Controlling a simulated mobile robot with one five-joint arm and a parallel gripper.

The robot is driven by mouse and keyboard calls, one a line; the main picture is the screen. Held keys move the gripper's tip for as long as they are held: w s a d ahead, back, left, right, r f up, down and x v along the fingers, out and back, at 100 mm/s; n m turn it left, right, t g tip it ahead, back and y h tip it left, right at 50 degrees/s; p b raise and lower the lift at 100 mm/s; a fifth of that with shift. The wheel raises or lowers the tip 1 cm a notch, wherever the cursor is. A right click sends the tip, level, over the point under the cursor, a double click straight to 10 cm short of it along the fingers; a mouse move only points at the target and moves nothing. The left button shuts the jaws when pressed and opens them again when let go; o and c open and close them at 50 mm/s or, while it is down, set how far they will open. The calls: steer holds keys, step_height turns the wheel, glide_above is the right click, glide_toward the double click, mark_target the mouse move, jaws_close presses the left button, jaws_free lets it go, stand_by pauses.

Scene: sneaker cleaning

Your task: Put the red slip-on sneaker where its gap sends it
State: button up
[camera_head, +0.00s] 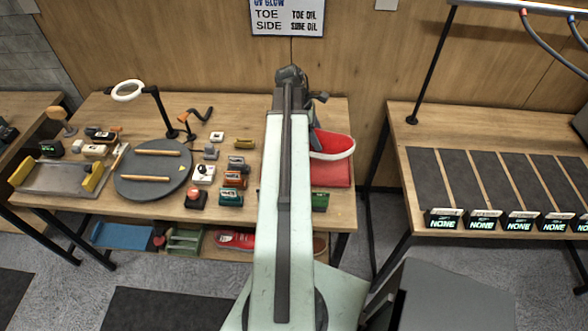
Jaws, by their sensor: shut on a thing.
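The red slip-on sneaker (335,144), with a white sole edge, is at the right end of the workbench, partly hidden behind my arm. It shows just above a flat red pad (331,175); I cannot tell whether it touches the pad. My gripper (315,121) is at the far end of my arm, mostly hidden by it, and is shut on the sneaker's left part. The fingertips and any gap on the sneaker are hidden.
The bench holds a round grey turntable (133,186), a ring lamp (128,91), a metal tray (45,180) and several small blocks. A wall sign (288,17) lists TOE and SIDE. The right table has dark empty lanes (437,179) with NONE displays (443,220). Another red shoe (233,240) lies on the lower shelf.

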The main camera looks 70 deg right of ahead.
steer(key=shift+w, duration=0.1)
step_height(320, 180, down, 3)
steer(key=b, duration=0.3)
steer(key=shift+w, duration=0.15)
step_height(320, 180, down, 11)
steer(key=b, duration=1)
steer(key=shift+r+b, duration=0.2)
steer(key=shift+b, duration=0.1)
steer(key=shift+r, duration=0.25)
steer(key=o, duration=1.3)
steer(key=shift+f, duration=0.2)
steer(key=o, duration=0.4)
steer(key=shift+o, duration=0.2)
steer(key=shift+r, duration=0.15)
